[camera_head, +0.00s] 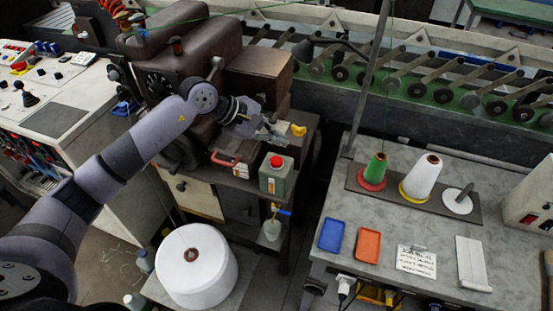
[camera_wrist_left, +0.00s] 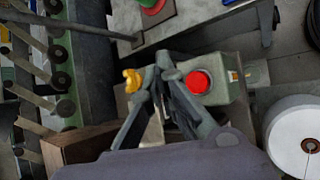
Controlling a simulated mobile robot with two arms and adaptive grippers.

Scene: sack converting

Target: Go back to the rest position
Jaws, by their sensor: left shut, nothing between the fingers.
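My left arm reaches in from the left of the head view. My left gripper (camera_head: 272,131) is shut and empty, above the small machine table. In the left wrist view the fingers of the left gripper (camera_wrist_left: 158,72) come together at the tips with nothing between them. A small yellow part (camera_head: 298,130) is close beside the fingertips. My right gripper is not in view.
A brown sewing machine (camera_head: 180,50) stands behind the arm. A large white roll (camera_head: 195,266) sits low in front. The grey workbench (camera_head: 420,218) at right carries a green spool (camera_head: 376,168), a white cone (camera_head: 423,178), a blue tray (camera_head: 331,234) and an orange tray (camera_head: 368,245).

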